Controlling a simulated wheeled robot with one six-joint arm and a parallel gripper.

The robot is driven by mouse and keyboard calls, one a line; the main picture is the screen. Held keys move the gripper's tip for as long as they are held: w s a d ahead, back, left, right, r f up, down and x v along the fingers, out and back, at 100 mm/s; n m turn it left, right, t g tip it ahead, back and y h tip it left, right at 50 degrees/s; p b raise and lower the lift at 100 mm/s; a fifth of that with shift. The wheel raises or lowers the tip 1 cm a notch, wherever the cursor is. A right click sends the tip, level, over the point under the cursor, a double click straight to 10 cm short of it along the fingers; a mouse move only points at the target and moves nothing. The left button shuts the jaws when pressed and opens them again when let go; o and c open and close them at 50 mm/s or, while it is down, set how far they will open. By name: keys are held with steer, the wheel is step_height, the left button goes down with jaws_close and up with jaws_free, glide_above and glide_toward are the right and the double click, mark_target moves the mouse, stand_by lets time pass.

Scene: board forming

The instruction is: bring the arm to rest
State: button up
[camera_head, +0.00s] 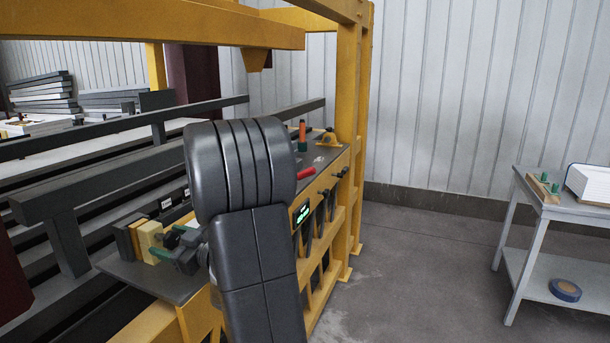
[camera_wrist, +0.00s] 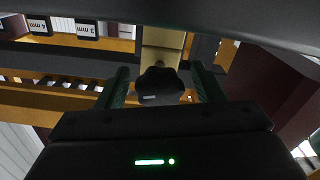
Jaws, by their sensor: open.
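My gripper (camera_head: 174,241) is at the near left end of the machine's dark shelf, at the end of my arm. In the wrist view my gripper (camera_wrist: 160,72) shows two green fingers spread apart. A black knob (camera_wrist: 160,86) lies between the fingers in that view, with a gap on each side. I cannot tell how deep the knob sits between them. Behind the knob is a pale yellow block (camera_wrist: 162,46), which also shows in the head view (camera_head: 149,239). My arm is bent and hides part of the shelf and the machine front.
A grey side table (camera_head: 570,208) stands at the right. The floor between is clear.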

steer(key=p, duration=0.1)
steer(key=m+p, duration=0.1)
steer(key=shift+d+r+p, duration=0.15)
steer(key=shift+r+p, duration=0.15)
